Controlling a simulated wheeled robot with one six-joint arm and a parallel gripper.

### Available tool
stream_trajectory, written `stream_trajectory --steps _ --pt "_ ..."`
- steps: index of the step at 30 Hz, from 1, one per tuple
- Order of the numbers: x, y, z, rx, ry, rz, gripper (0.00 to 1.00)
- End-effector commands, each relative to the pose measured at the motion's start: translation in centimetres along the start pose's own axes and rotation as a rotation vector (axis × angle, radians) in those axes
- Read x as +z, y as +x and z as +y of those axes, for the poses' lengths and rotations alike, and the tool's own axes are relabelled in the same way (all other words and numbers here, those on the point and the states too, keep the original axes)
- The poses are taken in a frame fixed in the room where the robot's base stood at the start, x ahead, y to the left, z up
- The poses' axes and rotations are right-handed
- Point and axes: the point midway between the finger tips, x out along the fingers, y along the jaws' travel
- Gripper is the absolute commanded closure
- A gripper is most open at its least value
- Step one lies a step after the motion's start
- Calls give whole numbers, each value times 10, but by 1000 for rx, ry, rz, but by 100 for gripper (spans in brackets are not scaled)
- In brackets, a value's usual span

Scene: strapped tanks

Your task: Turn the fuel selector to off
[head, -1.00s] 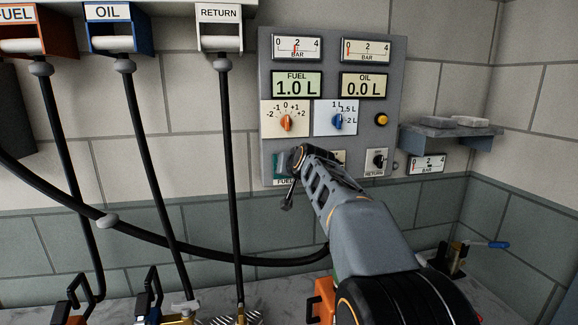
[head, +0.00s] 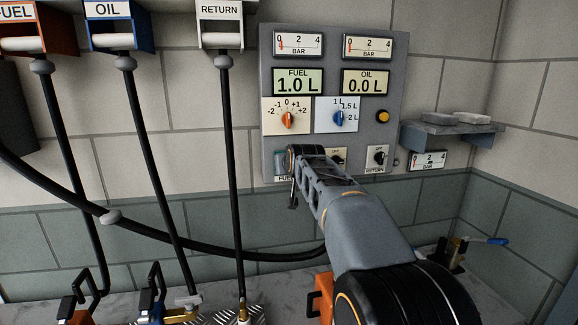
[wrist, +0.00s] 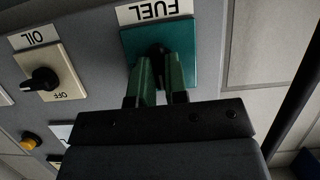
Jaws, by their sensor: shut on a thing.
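The OIL selector (wrist: 43,80) sits beside it, with OFF marked on its plate. The RETURN switch (head: 378,157) and yellow button (head: 383,116) are on the same panel. The fuel display (head: 297,82) reads 1.0 L. Black hoses (head: 230,170) hang to the left.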

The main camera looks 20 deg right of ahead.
Motion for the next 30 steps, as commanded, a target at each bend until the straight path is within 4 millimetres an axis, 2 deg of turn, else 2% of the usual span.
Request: stream_trajectory --steps 2,3,10,20,23,30 --pt "1 0 0 0 -3 -2 100" --pt "1 0 0 0 -3 -2 83" --pt "0 0 0 0 -2 -1 61" --pt "0 -5 0 0 -1 1 61" --pt "1 -16 0 0 -1 2 61" --pt "1 -65 0 0 -1 3 61"
